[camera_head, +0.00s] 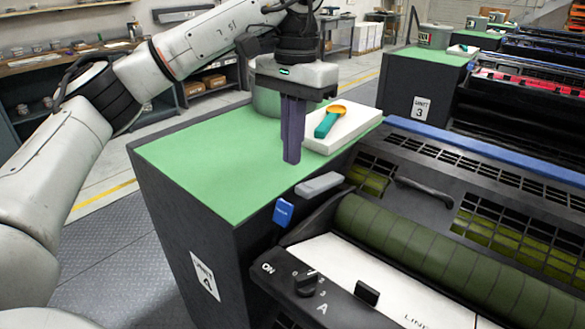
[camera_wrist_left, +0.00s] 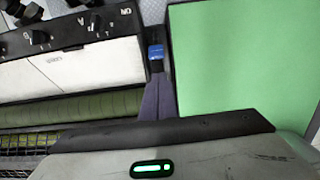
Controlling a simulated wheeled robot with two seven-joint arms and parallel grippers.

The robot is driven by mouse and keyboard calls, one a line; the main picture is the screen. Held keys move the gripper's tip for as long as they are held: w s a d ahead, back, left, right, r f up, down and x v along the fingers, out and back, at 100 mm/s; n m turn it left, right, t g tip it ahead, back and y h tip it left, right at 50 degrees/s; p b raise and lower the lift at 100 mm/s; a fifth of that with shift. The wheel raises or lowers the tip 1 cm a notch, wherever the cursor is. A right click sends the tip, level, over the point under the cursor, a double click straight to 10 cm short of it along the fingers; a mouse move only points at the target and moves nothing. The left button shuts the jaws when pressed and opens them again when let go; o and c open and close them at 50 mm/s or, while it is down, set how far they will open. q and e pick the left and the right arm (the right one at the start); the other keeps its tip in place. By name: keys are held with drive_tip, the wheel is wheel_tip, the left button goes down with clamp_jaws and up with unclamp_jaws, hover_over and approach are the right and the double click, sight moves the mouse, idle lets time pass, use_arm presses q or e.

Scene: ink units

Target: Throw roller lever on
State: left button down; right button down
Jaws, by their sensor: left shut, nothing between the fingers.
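A blue piece with small white lettering (camera_head: 283,212) sticks out at the corner between the green-topped cabinet and the machine; I take it for the roller lever's handle, but cannot read its label surely. It also shows in the left wrist view (camera_wrist_left: 155,52), just beyond my fingertips. A light grey bar (camera_head: 319,184) lies behind it. My left gripper (camera_head: 291,160) points down, shut and empty, above the green top near its machine-side edge, apart from the blue piece. It shows too in the left wrist view (camera_wrist_left: 158,78). My right gripper is out of view.
A white block (camera_head: 345,132) bearing a teal-and-orange tool (camera_head: 328,121) stands beside my left fingers on the green top (camera_head: 205,160). The machine has a dark green roller (camera_head: 430,245), a black knob (camera_head: 306,283) near "ON", and a black handle (camera_head: 425,190).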

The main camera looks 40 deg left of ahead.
use_arm(q)
drive_tip(key=f+b, duration=0.1)
drive_tip(key=f, duration=0.8)
drive_tip(key=shift+s, duration=0.2)
drive_tip(key=shift+b, duration=0.4)
